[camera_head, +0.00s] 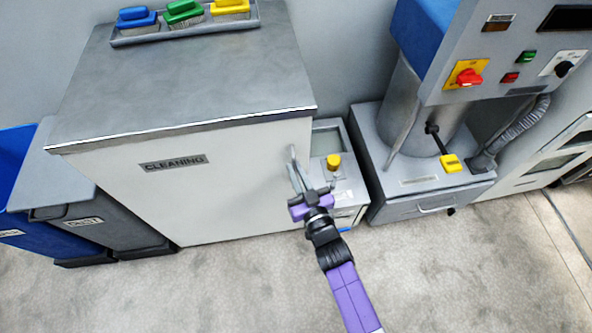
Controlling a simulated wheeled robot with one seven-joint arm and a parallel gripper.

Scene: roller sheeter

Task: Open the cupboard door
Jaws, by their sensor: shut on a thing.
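The cupboard (183,75) is a grey-topped, pale cabinet left of centre. Its door (225,185) faces me and bears a "CLEANING" label (173,163). The door looks shut, flush with the cabinet front. A thin upright handle (292,156) sits near the door's right edge. My gripper (297,175), with grey fingers and a purple body, reaches up to the handle and is shut on it. The fingers partly hide the handle's lower part, so the exact contact is hard to see.
Blue and grey bins (98,218) stand close at the cupboard's left. A small unit with a yellow knob (333,161) and a grey machine (425,155) stand at its right. A brush tray (185,26) lies on top. The floor (235,285) in front is clear.

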